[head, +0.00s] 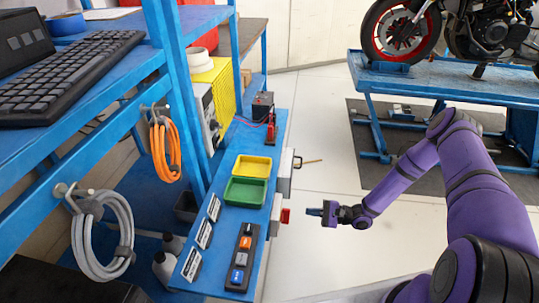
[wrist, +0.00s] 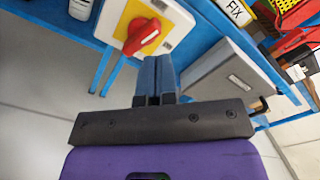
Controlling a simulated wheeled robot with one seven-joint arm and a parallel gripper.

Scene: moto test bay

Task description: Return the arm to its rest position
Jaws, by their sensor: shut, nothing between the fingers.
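My gripper (head: 315,211) is at the end of my purple arm, held over the open floor just right of the blue bench's edge in the head view. In the wrist view its blue fingers (wrist: 157,70) are together with nothing between them. Beyond the fingertips is a red rotary switch (wrist: 143,36) on a yellow and white plate. The red switch also shows in the head view (head: 286,215), left of the gripper, with a gap between them.
The blue bench (head: 232,210) holds a yellow tray (head: 252,165), a green tray (head: 245,192) and a button panel (head: 241,258). A grey box (head: 286,172) juts from its side. A motorcycle lift (head: 450,78) stands at the back right. White floor (head: 330,255) lies clear between.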

